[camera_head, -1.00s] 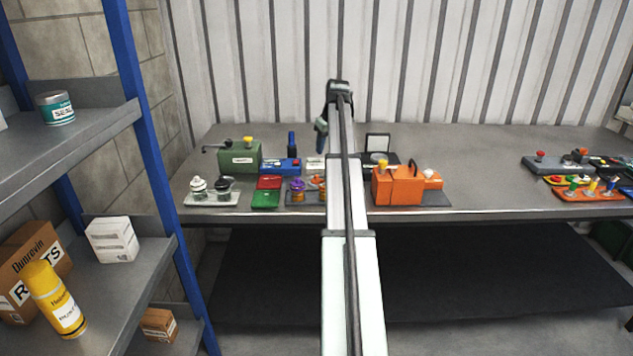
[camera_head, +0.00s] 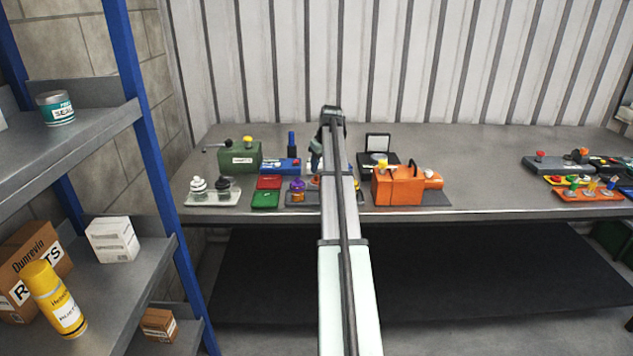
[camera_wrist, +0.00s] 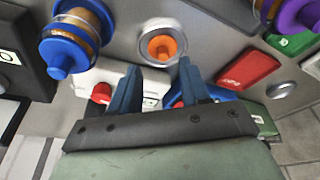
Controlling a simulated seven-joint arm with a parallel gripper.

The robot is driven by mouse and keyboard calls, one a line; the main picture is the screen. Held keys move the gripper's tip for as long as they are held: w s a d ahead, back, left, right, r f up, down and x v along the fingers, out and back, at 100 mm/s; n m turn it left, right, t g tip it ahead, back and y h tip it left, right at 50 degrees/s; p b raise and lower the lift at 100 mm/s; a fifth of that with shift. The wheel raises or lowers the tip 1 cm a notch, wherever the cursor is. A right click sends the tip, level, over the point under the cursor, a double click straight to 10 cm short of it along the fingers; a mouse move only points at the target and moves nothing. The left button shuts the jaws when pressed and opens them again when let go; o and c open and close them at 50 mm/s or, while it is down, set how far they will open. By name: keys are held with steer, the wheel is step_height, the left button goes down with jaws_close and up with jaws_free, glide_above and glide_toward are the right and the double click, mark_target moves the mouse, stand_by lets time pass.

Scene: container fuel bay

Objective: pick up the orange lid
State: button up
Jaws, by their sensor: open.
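The orange lid (camera_wrist: 162,47) shows in the wrist view, sitting in a round pale ring on a grey tray. In the head view only a sliver of orange (camera_head: 314,181) shows left of my arm, which hides the rest. My gripper (camera_wrist: 160,65) is open and empty. In the wrist view its two blue fingers point toward the orange lid, one to each side of it, with the lid just beyond the tips. I cannot tell the height between them. In the head view my gripper (camera_head: 316,158) is above the bench, partly hidden by the arm.
A blue-lidded jar (camera_wrist: 70,45) and a purple lid (camera_wrist: 298,14) flank the orange lid. A red box (camera_wrist: 248,67) and green box (camera_head: 265,200) lie nearby. An orange machine (camera_head: 398,186) stands right of my arm.

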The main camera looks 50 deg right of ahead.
mark_target(317, 176)
steer(key=shift+a+x, duration=0.2)
steer(key=shift+x, duration=2.15)
steer(key=shift+w+r, duration=0.1)
steer(key=shift+w, duration=0.05)
steer(key=shift+c, duration=0.4)
jaws_close()
